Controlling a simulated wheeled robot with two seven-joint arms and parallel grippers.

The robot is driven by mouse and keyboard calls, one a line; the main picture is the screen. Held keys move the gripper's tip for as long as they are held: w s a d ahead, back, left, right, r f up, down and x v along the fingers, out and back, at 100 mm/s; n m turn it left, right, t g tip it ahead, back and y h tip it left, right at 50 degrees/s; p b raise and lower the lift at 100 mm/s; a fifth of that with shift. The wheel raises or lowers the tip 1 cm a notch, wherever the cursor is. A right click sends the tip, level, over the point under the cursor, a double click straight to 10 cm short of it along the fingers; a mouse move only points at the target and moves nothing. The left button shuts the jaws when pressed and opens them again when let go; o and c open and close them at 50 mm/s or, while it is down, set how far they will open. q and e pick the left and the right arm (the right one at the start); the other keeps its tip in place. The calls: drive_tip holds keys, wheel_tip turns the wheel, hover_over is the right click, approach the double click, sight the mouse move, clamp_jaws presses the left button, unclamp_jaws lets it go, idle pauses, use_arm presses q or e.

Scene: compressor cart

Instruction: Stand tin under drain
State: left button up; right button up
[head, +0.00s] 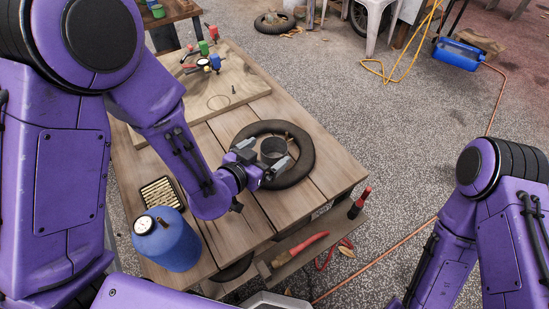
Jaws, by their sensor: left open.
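A grey metal tin (272,147) stands inside a black rubber ring (308,150) on the wooden table (190,150). My left gripper (268,156) is open at the tin, its fingers spread on the near side; I cannot tell whether they touch it. A pale board (170,98) on the table carries a drawn circle (218,102). Behind the circle is a fitting assembly with red, green and blue parts and a gauge (203,62). I cannot make out which part is the drain. My right arm shows at the lower right; its gripper is out of view.
A blue tank (168,245) with a gauge stands at the table's near left, beside a dark tray (160,193) of small brass-coloured pieces. Red-handled tools (300,247) lie on a lower shelf. A blue machine (457,53) with a hose stands on the gravel. The table's front middle is clear.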

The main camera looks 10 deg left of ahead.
sight(281, 142)
use_arm(q)
drive_tip(key=p+x, duration=0.1)
drive_tip(key=x, duration=0.5)
drive_tip(key=shift+w+f, duration=0.2)
drive_tip(key=shift+w, duration=0.15)
drive_tip(key=shift+s, duration=0.15)
drive_tip(key=shift+c, duration=0.3)
drive_tip(key=c, duration=1)
